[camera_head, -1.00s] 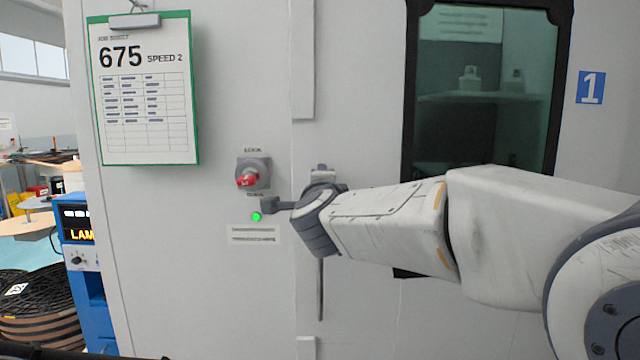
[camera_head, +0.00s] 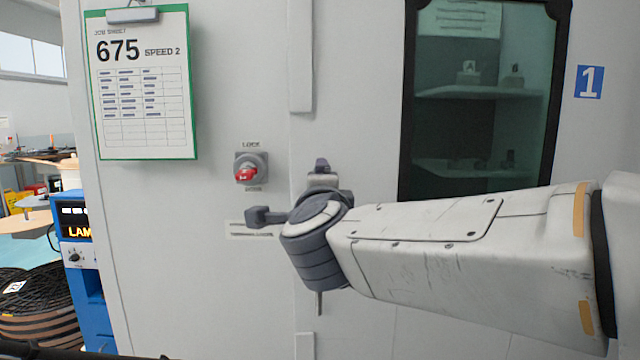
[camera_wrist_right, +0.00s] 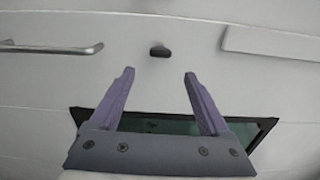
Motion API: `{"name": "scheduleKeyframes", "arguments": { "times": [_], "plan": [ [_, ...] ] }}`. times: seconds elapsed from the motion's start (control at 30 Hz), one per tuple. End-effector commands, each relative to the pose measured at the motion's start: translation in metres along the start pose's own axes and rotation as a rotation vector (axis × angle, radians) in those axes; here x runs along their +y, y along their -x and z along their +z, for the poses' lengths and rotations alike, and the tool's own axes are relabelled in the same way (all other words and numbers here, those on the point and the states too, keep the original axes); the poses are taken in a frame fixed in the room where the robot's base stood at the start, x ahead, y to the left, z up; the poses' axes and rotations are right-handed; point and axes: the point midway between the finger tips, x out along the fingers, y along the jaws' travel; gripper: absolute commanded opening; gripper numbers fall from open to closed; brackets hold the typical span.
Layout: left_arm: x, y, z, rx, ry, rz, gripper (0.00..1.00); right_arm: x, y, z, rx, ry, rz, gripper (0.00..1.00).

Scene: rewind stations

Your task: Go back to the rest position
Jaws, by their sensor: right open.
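My right arm (camera_head: 450,240) comes in from the right in the head view, its dark wrist (camera_head: 318,240) in front of the cabinet door (camera_head: 220,300). Its fingers are hidden there. In the right wrist view my right gripper (camera_wrist_right: 159,73) is open and empty, its two purple fingers apart and facing the pale panel. A dark knob (camera_wrist_right: 159,50) shows just beyond the fingertips, apart from them. My left gripper is in neither view.
A red rotary switch (camera_head: 246,174) sits on the door left of my wrist. A metal door handle (camera_head: 319,302) is mostly behind my wrist. A job sheet (camera_head: 145,90) hangs at left, and a dark window (camera_head: 480,110) is at right. A blue machine (camera_head: 82,255) stands far left.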

Motion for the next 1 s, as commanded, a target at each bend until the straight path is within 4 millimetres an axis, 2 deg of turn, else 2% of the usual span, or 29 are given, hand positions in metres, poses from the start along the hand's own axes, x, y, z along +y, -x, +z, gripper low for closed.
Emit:
{"name": "scheduleKeyframes", "arguments": {
  "times": [0.1, 0.23, 0.53, 0.63, 0.67, 0.73, 0.83, 0.9, 1.0],
  "plan": [
    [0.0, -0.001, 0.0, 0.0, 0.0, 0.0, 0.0, 0.0, 0.014, 0.001, -0.002, -0.002, 0.0, 0.8],
    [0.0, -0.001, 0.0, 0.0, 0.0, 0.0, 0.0, 0.0, 0.019, 0.0, 0.0, 0.0, 0.001, 0.8],
    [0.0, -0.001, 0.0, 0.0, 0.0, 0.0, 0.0, 0.002, 0.018, -0.001, -0.002, 0.012, 0.003, 0.8],
    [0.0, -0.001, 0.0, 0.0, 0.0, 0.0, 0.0, 0.018, 0.009, -0.002, -0.032, 0.106, 0.021, 0.8],
    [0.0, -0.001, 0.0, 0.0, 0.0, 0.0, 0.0, 0.028, 0.006, -0.003, -0.051, 0.161, 0.033, 0.8],
    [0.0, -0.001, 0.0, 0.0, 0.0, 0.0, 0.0, 0.061, -0.004, -0.008, -0.115, 0.333, 0.084, 0.8],
    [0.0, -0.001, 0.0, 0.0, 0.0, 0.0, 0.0, 0.132, -0.009, -0.025, -0.244, 0.617, 0.217, 0.8],
    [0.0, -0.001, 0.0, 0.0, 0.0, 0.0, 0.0, 0.183, -0.002, -0.043, -0.342, 0.787, 0.328, 0.8],
    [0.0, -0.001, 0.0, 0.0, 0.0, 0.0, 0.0, 0.247, 0.021, -0.072, -0.482, 0.973, 0.489, 0.8]
  ]
}}
